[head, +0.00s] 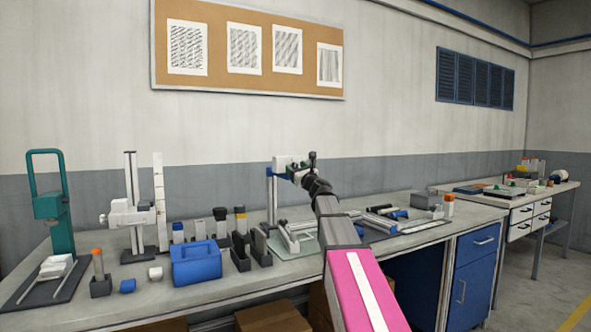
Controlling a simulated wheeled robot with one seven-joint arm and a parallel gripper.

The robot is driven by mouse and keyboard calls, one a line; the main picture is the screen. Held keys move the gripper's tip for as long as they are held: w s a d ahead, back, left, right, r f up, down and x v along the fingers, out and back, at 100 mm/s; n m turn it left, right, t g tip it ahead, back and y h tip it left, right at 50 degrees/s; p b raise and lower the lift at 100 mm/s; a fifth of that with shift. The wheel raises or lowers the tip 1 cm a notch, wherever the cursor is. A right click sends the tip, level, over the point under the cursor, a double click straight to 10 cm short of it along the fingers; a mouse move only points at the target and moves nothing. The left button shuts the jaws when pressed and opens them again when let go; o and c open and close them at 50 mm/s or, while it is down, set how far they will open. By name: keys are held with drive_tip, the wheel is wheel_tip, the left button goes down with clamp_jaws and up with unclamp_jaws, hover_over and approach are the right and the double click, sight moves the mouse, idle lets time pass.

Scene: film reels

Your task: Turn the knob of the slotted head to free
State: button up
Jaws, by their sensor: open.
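My arm reaches out over the bench (215,290), and my gripper (299,172) is at its far end, open. It is small in the head view, and its fingertips are hard to make out. I cannot make out a slot or a knob there. Another stand with a white carriage (128,213) on an upright column is further left; I cannot tell which one is the slotted head.
A green press (59,236) stands at the far left. A blue box (196,264) and several small upright holders line the bench left of my arm. Rods and tools lie to its right. A second bench (510,198) with drawers stands further right.

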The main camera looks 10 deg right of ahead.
drive_tip(key=shift+w+a+r, duration=0.2)
drive_tip(key=shift+w, duration=0.2)
drive_tip(key=c, duration=0.9)
